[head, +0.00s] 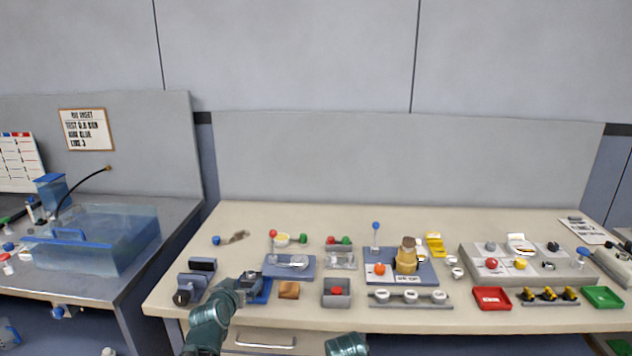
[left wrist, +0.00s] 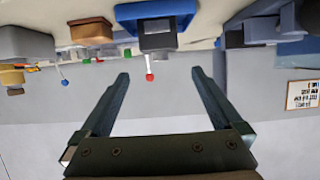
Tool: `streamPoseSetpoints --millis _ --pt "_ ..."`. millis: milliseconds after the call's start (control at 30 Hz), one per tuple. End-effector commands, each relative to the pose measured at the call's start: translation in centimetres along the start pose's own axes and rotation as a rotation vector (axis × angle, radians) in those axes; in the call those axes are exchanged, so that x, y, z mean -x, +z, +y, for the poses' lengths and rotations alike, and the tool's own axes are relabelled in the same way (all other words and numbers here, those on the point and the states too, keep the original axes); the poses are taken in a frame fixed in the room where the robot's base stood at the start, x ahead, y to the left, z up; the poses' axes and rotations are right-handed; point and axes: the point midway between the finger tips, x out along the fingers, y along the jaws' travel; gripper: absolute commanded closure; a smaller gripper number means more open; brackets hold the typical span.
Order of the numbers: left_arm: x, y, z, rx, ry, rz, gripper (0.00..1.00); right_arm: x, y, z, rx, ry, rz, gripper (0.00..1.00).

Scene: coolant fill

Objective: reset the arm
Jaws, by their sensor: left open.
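My left arm comes in from the bottom left of the head view. Its gripper (head: 252,284) is over the front left part of the beige bench (head: 185,308), close to a blue piece (head: 262,292). In the left wrist view the two fingers of this gripper (left wrist: 160,74) stand wide apart with nothing held between them. The picture there is upside down, and a red-tipped rod (left wrist: 149,76) shows beyond the fingers. A teal link of my right arm shows at the bottom edge of the head view; the right gripper is out of the picture.
A brown block (head: 289,290), a grey box with a red button (head: 337,292) and a dark stand (head: 194,283) are near the left gripper. Fixtures, a red tray (head: 492,299) and a green tray (head: 603,298) fill the right side. A clear water tank (head: 125,235) stands on the left bench.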

Motion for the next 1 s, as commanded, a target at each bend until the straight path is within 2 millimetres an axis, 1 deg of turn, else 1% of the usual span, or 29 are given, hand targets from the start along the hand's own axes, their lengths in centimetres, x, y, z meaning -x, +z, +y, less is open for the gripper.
streamPoseSetpoints --millis 33,300,400,500,567,633,700,1000 --pt "-1.2 0.1 0.0 0.000 0.001 0.000 0.00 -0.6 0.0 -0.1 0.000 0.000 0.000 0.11" --pt "-6.3 0.2 -0.1 0.000 0.000 0.000 0.00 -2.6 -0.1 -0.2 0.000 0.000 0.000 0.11" --pt "-8.1 0.2 0.0 0.001 0.001 0.000 0.00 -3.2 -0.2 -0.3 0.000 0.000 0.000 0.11" --pt "-9.3 0.1 0.0 0.000 0.001 0.000 0.00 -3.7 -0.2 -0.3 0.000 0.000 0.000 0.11" --pt "-9.8 0.1 0.0 0.000 0.000 0.000 0.00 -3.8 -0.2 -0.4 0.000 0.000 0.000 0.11" --pt "-9.7 0.5 0.0 0.000 0.000 0.000 0.00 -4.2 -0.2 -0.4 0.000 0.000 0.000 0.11" --pt "-9.4 0.0 0.0 0.001 0.000 0.000 0.00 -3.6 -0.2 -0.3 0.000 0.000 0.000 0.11" --pt "-9.4 0.1 0.0 0.001 0.000 0.000 0.00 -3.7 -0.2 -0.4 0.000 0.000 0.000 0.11"
